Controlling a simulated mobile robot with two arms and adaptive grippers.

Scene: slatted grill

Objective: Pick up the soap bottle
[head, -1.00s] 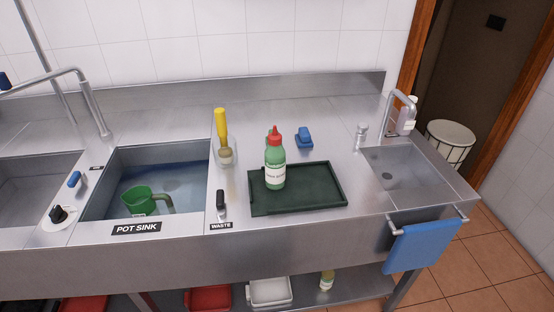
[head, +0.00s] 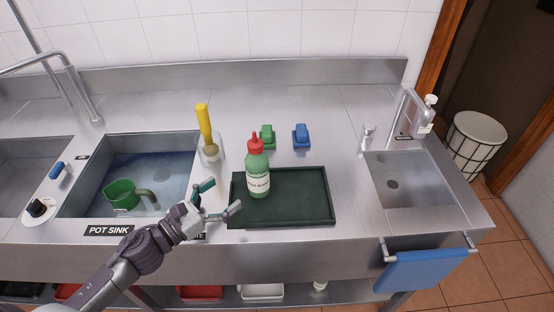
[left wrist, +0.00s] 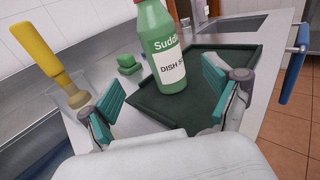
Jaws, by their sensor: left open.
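The soap bottle (head: 257,172) is green with a red cap and a white label. It stands upright on the left part of a dark green tray (head: 305,211). My left gripper (head: 223,198) is open and empty, in front of and to the left of the bottle, near the tray's left edge. In the left wrist view the bottle (left wrist: 168,40) stands beyond and between the open teal fingers (left wrist: 162,92), apart from them; its top is cut off there. My right gripper is not in view.
A yellow-handled brush (head: 204,125) stands in a clear holder left of the bottle. A green sponge (head: 267,136) and a blue one (head: 301,136) lie behind the tray. The pot sink with a green jug (head: 122,195) is left; a small sink (head: 410,190) is right.

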